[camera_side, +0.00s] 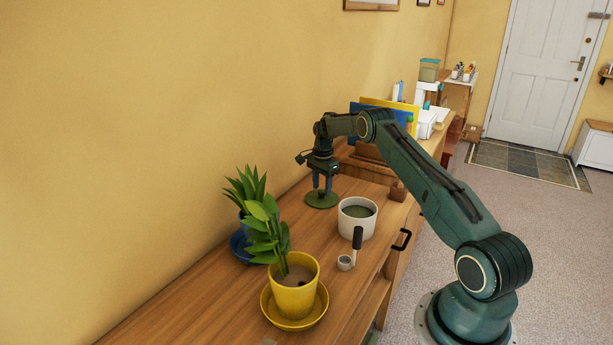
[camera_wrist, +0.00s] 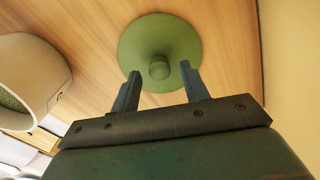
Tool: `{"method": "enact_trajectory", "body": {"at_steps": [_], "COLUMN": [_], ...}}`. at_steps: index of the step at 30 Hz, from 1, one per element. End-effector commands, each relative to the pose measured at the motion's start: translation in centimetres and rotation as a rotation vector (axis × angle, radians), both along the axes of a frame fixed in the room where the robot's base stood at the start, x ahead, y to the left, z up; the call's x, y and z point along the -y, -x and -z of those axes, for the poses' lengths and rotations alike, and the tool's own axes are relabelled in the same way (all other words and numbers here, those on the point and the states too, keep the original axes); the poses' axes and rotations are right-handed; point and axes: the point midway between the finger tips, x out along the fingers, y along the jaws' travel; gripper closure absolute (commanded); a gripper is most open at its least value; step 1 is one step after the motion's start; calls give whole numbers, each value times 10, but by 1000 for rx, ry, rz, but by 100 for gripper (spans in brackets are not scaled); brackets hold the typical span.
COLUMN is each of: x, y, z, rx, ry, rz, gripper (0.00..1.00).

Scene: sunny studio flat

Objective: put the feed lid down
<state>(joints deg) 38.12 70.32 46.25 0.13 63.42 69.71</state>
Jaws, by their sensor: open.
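The feed lid (camera_side: 321,199) is a round green disc with a small knob. It lies flat on the wooden sideboard, behind and left of a white pot (camera_side: 357,218) with dark green contents. The lid also shows in the wrist view (camera_wrist: 160,45), knob up. My gripper (camera_side: 322,184) points down just above the lid. In the wrist view my gripper (camera_wrist: 160,78) is open, with one finger on each side of the knob and gaps between them. The white pot stands at the left edge of the wrist view (camera_wrist: 45,70).
A small scoop with a black handle (camera_side: 357,238) lies in front of the pot. A plant in a yellow pot (camera_side: 292,290) and another in a blue pot (camera_side: 238,248) stand nearer the camera. The wall runs close along the left. Files (camera_side: 392,110) stand behind.

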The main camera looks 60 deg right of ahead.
Motion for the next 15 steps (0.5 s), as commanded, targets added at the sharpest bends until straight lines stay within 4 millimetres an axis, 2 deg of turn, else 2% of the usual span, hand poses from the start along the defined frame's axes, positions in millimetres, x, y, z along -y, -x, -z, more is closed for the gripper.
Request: {"method": "enact_trajectory", "body": {"at_steps": [15], "x": [0], "y": [0], "z": [-80], "rx": [3], "ry": [1], "rz": [0], "gripper": [55]}}
